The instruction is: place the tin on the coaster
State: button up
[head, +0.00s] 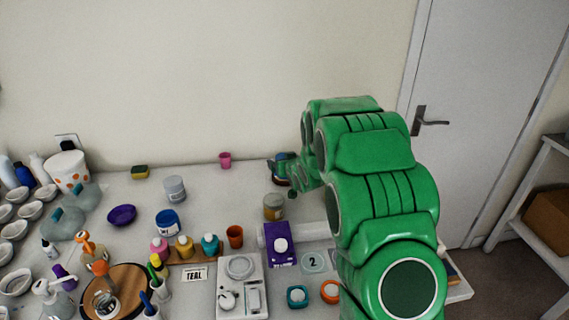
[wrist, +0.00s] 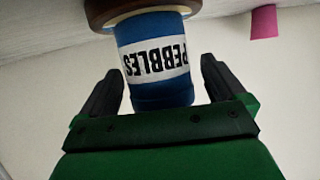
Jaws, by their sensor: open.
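The tin (wrist: 155,62) is blue with a white band reading PEBBLES, upside down in the wrist view. Its base end meets a round brown thing (wrist: 100,12) with a pale rim, which looks like the coaster. Most of that is cut off by the frame edge, so I cannot tell if the tin rests fully on it. My gripper (wrist: 161,70) is open, with one finger on each side of the tin and a visible gap at both. In the head view the tin (head: 286,165) shows small and dark at the back of the table, partly hidden by my gripper.
A pink cup (head: 225,160) stands left of the tin, near the wall. A jar (head: 273,207) stands in front of it. My green arm hides the table's right side.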

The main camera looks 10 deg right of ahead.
jog(key=s+d+r+m+g+h, duration=0.1)
jog(key=s+d+r+g+h, duration=0.2)
jog(key=s, duration=1.3)
jog(key=s+d+r+g, duration=0.2)
jog(key=s+r+g, duration=0.25)
jog(key=s, duration=1.15)
jog(key=s+a+r+g, duration=0.1)
jog(key=s+r+g, duration=0.1)
jog(key=s, duration=0.8)
jog(key=s+a+r+g, duration=0.1)
jog(key=s+r+g, duration=0.1)
jog(key=s, duration=0.8)
jog(key=s+a+r+g, duration=0.1)
jog(key=s+g, duration=0.2)
jog(key=s, duration=0.8)
jog(key=shift+a+r+m+y, duration=0.2)
jog(key=shift+r+m+y, duration=0.1)
jog(key=shift+r, duration=0.1)
